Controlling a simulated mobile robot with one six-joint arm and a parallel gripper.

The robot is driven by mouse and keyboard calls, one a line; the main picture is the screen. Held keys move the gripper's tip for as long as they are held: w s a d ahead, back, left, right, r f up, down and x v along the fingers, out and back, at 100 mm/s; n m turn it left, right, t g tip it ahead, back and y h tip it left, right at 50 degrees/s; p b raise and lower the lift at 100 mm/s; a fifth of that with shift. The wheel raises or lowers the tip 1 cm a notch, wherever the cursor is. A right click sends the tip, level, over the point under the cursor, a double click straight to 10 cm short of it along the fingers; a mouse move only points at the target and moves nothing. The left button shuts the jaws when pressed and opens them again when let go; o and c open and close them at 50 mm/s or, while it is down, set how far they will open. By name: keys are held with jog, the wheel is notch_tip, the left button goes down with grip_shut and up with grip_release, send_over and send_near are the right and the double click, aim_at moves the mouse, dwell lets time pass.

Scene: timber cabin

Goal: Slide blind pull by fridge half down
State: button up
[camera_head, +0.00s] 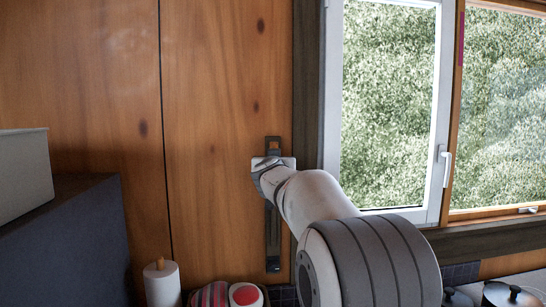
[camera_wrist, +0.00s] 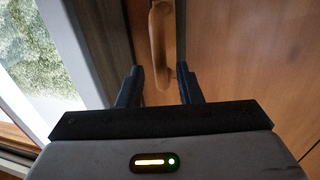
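A narrow dark vertical rail (camera_head: 273,238) is fixed to the wood wall, left of the window frame. My gripper (camera_head: 272,163) is in front of the rail's upper part and hides that stretch and the pull in the head view. In the wrist view, a rounded, light wooden pull (camera_wrist: 161,40) stands against the dark rail. The two dark fingers of my gripper (camera_wrist: 159,70) are apart, one on each side of the pull's lower end. Gaps show beside the pull, so I see no firm contact.
A dark fridge-like box (camera_head: 70,240) stands at the left with a pale container (camera_head: 22,175) on top. A paper roll (camera_head: 161,283) and a red-and-white item (camera_head: 245,295) sit below the rail. The window (camera_head: 390,100) is to the right; dark pots (camera_head: 508,294) are at lower right.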

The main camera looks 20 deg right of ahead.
jog(key=shift+p+x, duration=0.3)
jog(key=shift+x, duration=1.6)
jog(key=shift+c, duration=0.2)
grip_shut()
